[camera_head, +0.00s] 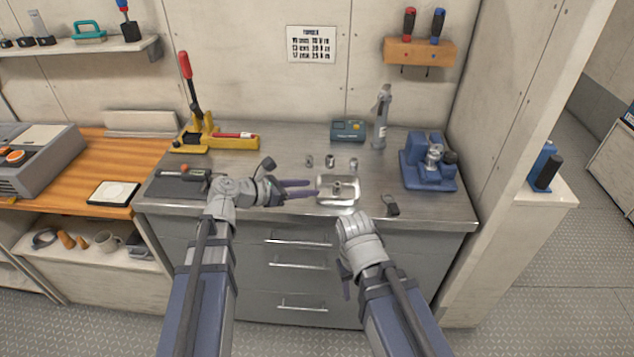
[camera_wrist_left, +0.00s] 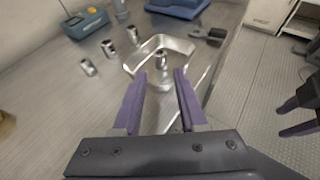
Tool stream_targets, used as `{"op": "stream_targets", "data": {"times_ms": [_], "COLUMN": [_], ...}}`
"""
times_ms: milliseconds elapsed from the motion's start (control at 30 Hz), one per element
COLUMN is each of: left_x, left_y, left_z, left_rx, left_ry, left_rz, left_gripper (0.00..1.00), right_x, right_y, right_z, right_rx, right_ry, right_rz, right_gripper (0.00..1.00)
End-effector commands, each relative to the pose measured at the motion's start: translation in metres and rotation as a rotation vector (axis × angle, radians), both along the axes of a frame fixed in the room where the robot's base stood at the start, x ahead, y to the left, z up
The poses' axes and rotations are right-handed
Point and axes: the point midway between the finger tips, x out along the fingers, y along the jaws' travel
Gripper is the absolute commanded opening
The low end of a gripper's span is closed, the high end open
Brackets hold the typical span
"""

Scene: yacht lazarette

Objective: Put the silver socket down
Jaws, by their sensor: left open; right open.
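A silver socket (camera_head: 337,186) stands in a shallow metal tray (camera_head: 322,199) on the steel bench. In the left wrist view the socket (camera_wrist_left: 161,60) shows just beyond my left fingertips, inside the tray (camera_wrist_left: 183,43). My left gripper (camera_head: 312,188) is open at the tray's left side, pointing right; its purple fingers (camera_wrist_left: 160,76) are apart with the socket beyond the gap. I cannot tell whether they touch it. My right gripper (camera_head: 346,281) is open and empty, low in front of the drawers; its fingers also show in the left wrist view (camera_wrist_left: 284,118).
Three more silver sockets (camera_head: 330,160) stand behind the tray. A blue vise (camera_head: 428,166) is on the right, a dark clip-like item (camera_head: 391,205) beside the tray. A yellow press (camera_head: 205,136) and teal meter (camera_head: 348,130) stand behind.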

Motion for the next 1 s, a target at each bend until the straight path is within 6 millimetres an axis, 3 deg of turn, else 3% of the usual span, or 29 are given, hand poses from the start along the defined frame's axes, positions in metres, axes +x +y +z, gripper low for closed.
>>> {"op": "stream_targets", "data": {"times_ms": [267, 367, 467, 700, 833, 1000], "left_x": [-0.005, -0.013, -0.033, -0.11, -0.153, -0.188], "left_y": [0.005, -0.005, -0.025, -0.063, -0.06, -0.042], "left_z": [0.002, -0.006, -0.026, -0.092, -0.119, -0.132], "left_rx": [0.004, 0.077, 0.249, 0.808, 1.057, 1.217], "left_ry": [-0.002, -0.031, -0.105, -0.394, -0.561, -0.702], "left_rz": [-0.005, -0.063, -0.214, -0.881, -1.356, -1.885], "left_gripper": [0.42, 0.42, 0.42, 0.42, 0.42, 0.42], "right_x": [0.0, 0.0, 0.0, 0.0, 0.0, 0.0], "right_y": [0.0, 0.0, 0.0, 0.0, 0.0, 0.0], "right_z": [0.003, 0.003, 0.003, 0.003, 0.003, 0.003], "right_rx": [0.0, 0.0, 0.0, 0.0, 0.0, 0.0], "right_ry": [0.0, 0.0, 0.0, 0.0, 0.0, 0.0], "right_rz": [0.0, 0.0, 0.0, 0.0, 0.0, 0.0], "right_gripper": [0.5, 0.5, 0.5, 0.5, 0.5, 0.5]}}
